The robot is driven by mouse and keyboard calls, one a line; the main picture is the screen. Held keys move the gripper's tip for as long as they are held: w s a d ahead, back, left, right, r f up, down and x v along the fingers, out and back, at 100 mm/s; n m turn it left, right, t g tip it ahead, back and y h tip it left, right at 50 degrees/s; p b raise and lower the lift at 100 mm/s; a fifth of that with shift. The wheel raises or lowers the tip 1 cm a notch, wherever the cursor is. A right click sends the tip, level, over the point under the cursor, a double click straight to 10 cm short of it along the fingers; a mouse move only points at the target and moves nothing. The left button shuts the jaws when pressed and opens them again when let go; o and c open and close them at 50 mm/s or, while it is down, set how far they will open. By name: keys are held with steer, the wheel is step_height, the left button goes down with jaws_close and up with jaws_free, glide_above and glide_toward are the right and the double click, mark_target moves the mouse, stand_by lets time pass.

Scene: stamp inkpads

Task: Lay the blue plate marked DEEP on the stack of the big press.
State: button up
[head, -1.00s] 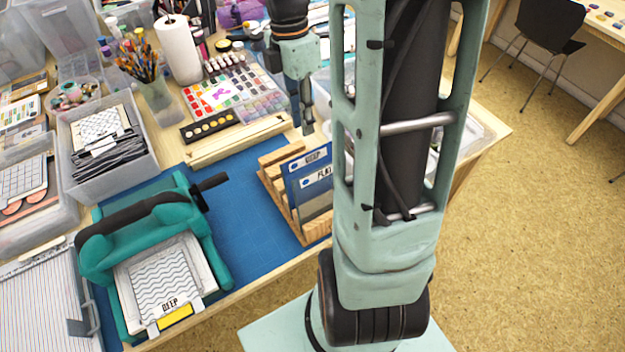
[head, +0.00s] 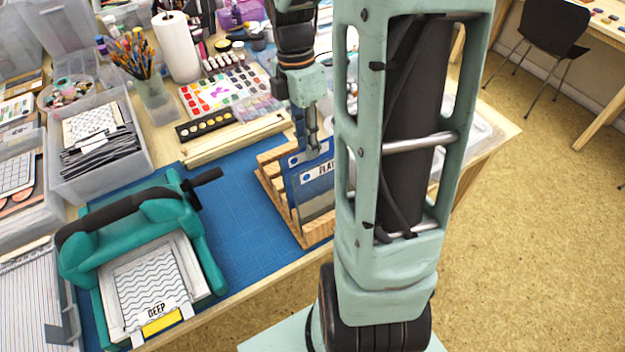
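The big press (head: 75,245) is teal with a black handle and stands at the lower left. On its bed lies a stack (head: 150,280) with a wavy-patterned top, a DEEP label and a yellow tab. Blue plates stand upright in a wooden rack (head: 318,232). The front plate (head: 318,195) reads FLAT. The blue plate behind it (head: 291,164), labelled DEEP in the earlier frame, is now mostly hidden by my gripper. My gripper (head: 313,146) points down at the top edge of that rear plate. Its fingers show edge-on, so I cannot tell whether they grip it.
A blue mat (head: 238,215) lies clear between press and rack. Wooden strips (head: 235,140), a black paint tray (head: 205,124) and a colour palette sit behind. A clear bin of dark sheets (head: 97,185) stands behind the press. My arm column blocks the view right of the rack.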

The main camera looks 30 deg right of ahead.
jaws_close()
step_height(320, 180, up, 7)
steer(key=w+p, duration=0.1)
steer(key=p, duration=0.6)
steer(key=shift+w+r, duration=0.15)
steer(key=shift+r, duration=0.05)
